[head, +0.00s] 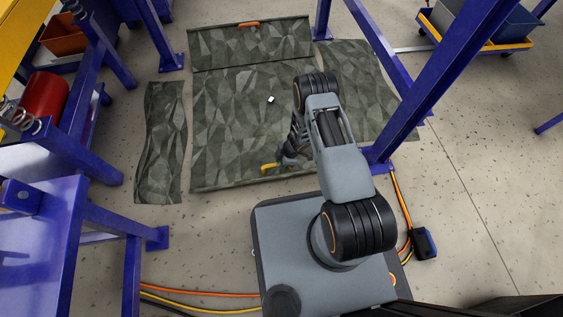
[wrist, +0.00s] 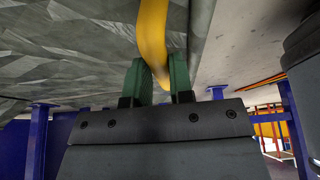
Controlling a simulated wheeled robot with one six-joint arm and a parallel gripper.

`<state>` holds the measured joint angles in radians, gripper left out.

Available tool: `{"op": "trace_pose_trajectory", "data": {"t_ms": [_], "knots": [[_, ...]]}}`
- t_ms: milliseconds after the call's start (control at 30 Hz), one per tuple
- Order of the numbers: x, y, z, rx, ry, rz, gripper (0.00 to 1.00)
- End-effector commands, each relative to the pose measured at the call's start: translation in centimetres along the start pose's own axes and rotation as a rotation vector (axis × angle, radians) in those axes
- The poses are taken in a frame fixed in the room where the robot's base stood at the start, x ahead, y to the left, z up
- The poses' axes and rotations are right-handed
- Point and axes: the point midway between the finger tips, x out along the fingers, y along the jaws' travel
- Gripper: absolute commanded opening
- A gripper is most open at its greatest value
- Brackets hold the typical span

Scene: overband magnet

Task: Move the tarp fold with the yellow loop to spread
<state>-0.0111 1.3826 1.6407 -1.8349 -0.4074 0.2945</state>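A grey-green faceted tarp (head: 235,115) lies on the floor. A yellow loop (head: 269,167) stands at its near edge, beside my gripper (head: 290,160), which is largely hidden by my arm in the head view. In the wrist view the yellow loop (wrist: 153,35) runs down between the two green fingers of my gripper (wrist: 161,82). The fingers are close together and the loop fills the gap between them. The tarp (wrist: 60,50) fills the left of that view. A far fold (head: 280,42) carries an orange loop (head: 248,24).
A narrow wavy tarp strip (head: 160,140) lies at the left and another tarp section (head: 360,80) at the right. Blue steel posts (head: 381,150) stand around the tarp. Orange and yellow cables (head: 195,294) cross the floor near my base. A red cylinder (head: 43,102) is at the left.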

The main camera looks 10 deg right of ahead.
Motion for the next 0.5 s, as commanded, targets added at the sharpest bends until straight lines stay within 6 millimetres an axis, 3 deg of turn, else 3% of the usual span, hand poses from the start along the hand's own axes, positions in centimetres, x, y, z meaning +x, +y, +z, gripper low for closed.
{"op": "trace_pose_trajectory", "data": {"t_ms": [200,500], "knots": [[-0.01,-0.01,0.0,0.0,0.0,0.0,0.0],[0.53,-0.22,0.24,0.001,0.0,-0.002,0.0]]}}
